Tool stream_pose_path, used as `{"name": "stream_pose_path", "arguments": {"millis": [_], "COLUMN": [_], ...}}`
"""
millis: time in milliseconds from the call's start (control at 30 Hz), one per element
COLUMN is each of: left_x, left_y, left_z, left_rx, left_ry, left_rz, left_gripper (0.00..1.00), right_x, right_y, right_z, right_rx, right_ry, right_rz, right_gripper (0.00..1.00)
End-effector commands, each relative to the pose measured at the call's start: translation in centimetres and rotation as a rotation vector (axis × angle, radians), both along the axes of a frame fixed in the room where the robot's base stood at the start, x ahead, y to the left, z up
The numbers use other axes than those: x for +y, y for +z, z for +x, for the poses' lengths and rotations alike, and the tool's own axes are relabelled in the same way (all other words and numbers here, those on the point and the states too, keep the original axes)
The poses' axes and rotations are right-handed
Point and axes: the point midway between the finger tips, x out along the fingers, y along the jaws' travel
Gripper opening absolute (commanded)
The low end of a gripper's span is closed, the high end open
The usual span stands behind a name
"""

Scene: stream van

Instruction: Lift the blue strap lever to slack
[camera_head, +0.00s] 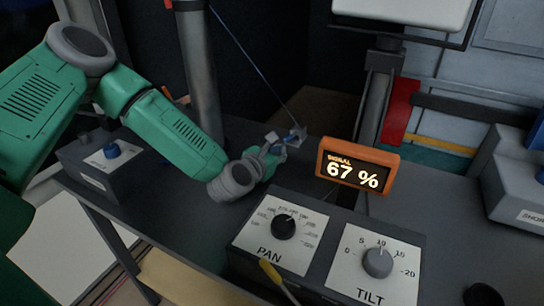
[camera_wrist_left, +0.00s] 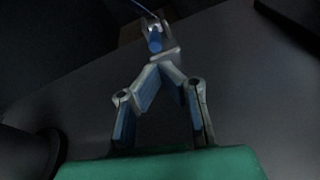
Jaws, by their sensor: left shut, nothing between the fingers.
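The blue strap lever (camera_head: 296,134) sits on a small metal buckle at the far part of the dark table in the head view. A thin blue strap (camera_head: 252,62) runs from it up and left. In the left wrist view the blue lever (camera_wrist_left: 155,43) is just beyond my fingertips, near the top. My left gripper (camera_head: 276,143) is shut and empty right beside the buckle; it also shows in the wrist view (camera_wrist_left: 160,68). I cannot tell whether the fingertips touch the lever. My right gripper is out of view.
An orange display (camera_head: 357,166) reading 67 % stands just right of my gripper. The pan and tilt knob box (camera_head: 330,236) is in front. A box with a blue knob (camera_head: 101,171) is at left. A metal post (camera_head: 200,75) rises behind my left arm.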

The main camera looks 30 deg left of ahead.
Motion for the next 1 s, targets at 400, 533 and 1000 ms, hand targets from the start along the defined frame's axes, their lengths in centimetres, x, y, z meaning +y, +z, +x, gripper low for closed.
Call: {"name": "stream_pose_path", "arguments": {"millis": [400,533,1000], "left_x": [-0.1,0.0,0.0], "left_y": [-0.1,-0.1,0.9], "left_z": [0.9,0.9,1.0], "left_rx": [-0.001,0.003,0.080], "left_ry": [0.000,0.000,0.000], "left_rz": [0.000,0.000,-0.005], "left_gripper": [0.00,0.00,0.00], "right_x": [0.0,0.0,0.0], "right_y": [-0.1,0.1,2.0], "right_z": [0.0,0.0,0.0], "right_rx": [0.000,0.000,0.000], "right_ry": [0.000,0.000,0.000], "right_rz": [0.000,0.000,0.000], "right_gripper": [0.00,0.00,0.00]}}
